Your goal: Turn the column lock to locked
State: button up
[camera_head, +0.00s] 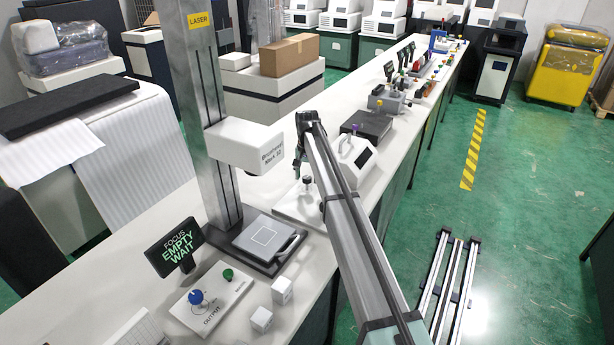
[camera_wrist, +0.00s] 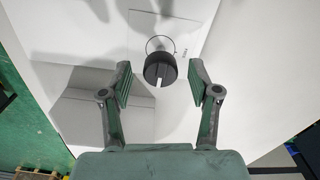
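The column lock appears to be the black round knob (camera_wrist: 160,66) on a white surface in the wrist view. A white pointer mark on it faces the bottom of that picture, and a thin ring outline and small unreadable lettering lie beside it. My gripper (camera_wrist: 161,76) is open, with one finger on each side of the knob and a visible gap to both. In the head view my gripper (camera_head: 299,165) hangs over a white plate (camera_head: 290,207) right of the laser column (camera_head: 203,110); a small dark knob (camera_head: 307,180) shows just below it.
A laser head (camera_head: 243,147) juts from the column just left of my gripper. A control panel with a blue knob (camera_head: 195,297), white cubes (camera_head: 282,290) and a sign reading "EMPTY WAIT" (camera_head: 174,246) are nearer.

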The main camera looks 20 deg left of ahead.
aim_at(307, 178)
jog(key=shift+r, duration=0.15)
notch_tip(307, 178, up, 12)
dwell(0.5)
jog(key=shift+f, duration=0.2)
